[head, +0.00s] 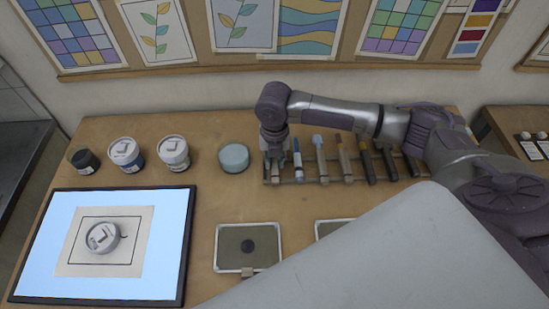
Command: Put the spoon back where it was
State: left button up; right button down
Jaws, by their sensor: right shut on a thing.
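My left gripper is not in view.
Several brushes and tools, including a blue one (297,160), stand in the rack just right of the gripper. A round pale blue pot (233,158) is close on its left, with jars (173,153) further left. A lit panel (28,270) and a tray (232,262) lie in front.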

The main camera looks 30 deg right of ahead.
jog(key=c, duration=0.9)
grip_release()
jog(key=shift+c, duration=0.2)
notch_tip(320, 180, up, 12)
jog(key=shift+f, duration=0.1)
